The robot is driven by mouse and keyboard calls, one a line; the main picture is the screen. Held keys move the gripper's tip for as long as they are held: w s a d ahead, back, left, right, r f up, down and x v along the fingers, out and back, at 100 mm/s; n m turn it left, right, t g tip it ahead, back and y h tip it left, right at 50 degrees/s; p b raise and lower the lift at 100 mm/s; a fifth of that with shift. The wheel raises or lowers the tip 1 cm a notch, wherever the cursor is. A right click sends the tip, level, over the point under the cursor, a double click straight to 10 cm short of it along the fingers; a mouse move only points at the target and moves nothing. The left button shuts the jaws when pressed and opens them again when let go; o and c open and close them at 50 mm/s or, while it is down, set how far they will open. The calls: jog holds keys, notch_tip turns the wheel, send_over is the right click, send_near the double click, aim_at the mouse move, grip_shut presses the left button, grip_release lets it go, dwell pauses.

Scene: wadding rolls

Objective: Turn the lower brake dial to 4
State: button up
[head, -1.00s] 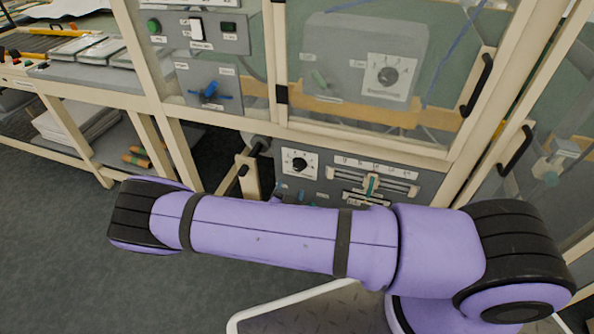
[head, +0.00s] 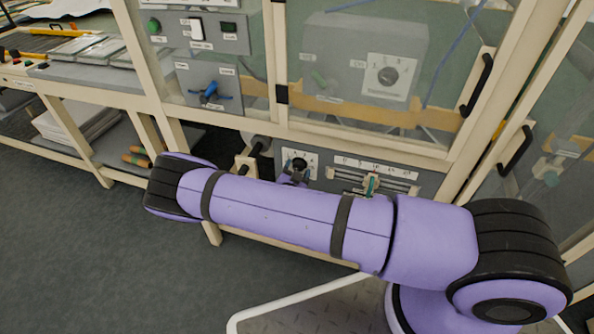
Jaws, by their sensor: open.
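The lower brake dial (head: 300,163) is a black knob on a white plate, set in the grey lower panel (head: 428,182) under the glazed cabinet. My purple arm crosses in front of the panel. My gripper (head: 297,173) shows just above the arm, right in front of the dial's lower part. Its jaws are open; whether they touch the knob I cannot tell. The gripper and arm hide the lower part of the dial plate, and the dial's setting cannot be read.
A slider scale (head: 372,184) with a green-tipped pointer sits right of the dial. An upper dial (head: 388,76) is behind the glass door with its black handle (head: 477,86). A blue valve handle (head: 210,92) is at upper left. Floor at left is clear.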

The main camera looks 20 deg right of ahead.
jog(key=c, duration=0.9)
